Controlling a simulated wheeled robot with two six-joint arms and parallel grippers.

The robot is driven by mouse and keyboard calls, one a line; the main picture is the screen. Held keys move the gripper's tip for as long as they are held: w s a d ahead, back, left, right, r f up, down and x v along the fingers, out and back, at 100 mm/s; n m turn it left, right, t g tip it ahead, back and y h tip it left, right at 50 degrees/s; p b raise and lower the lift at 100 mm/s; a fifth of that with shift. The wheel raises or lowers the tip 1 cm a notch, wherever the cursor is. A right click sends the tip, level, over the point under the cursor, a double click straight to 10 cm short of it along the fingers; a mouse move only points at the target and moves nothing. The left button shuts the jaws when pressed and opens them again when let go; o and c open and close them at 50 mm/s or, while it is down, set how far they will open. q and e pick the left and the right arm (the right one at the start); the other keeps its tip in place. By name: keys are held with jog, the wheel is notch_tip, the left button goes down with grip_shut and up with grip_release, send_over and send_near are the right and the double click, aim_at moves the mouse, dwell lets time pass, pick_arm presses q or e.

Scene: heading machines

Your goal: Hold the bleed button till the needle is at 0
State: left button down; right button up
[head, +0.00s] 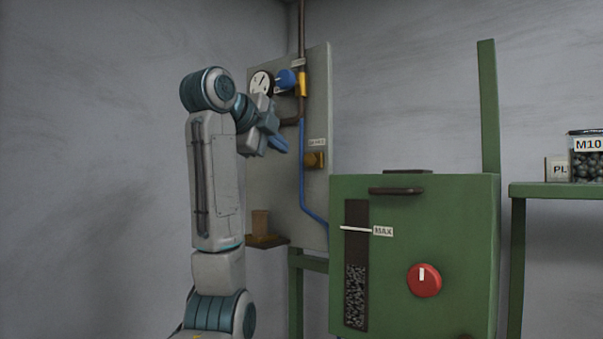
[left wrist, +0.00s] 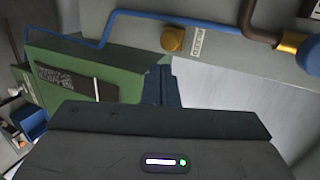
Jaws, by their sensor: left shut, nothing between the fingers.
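The brass bleed button (head: 315,160) sits on the grey panel (head: 280,190) under a small label. It also shows in the left wrist view (left wrist: 172,39), just beyond my fingertips. The white round gauge (head: 261,82) is at the panel's upper left, partly covered at its lower edge by my arm; its dark needle is too small to read surely. My left gripper (head: 281,146) is shut and empty, in front of the panel and left of the button in the head view. In the left wrist view its fingers (left wrist: 161,76) are together, with the button apart from them. My right gripper is not in view.
A blue knob (head: 286,79) and brass fitting (head: 303,86) sit beside the gauge. A blue pipe (head: 302,180) runs down the panel. A green machine (head: 450,240) with a red knob (head: 424,280) stands at right. A small shelf (head: 266,241) holds a brown cup (head: 260,222).

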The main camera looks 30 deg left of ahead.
aim_at(310, 158)
pick_arm(q)
jog(key=x, duration=0.3)
jog(key=p+x, duration=0.1)
jog(key=x, duration=0.1)
jog(key=r+p+x, duration=0.1)
jog(key=x, duration=0.2)
jog(key=shift+w, duration=0.55)
jog(key=shift+w+r+p, duration=0.1)
jog(key=shift+w+p, duration=0.7)
jog(key=shift+p, duration=0.15)
jog(key=shift+r, duration=0.1)
jog(key=shift+s, duration=0.2)
jog(key=shift+w, duration=0.2)
jog(key=shift+d, duration=0.1)
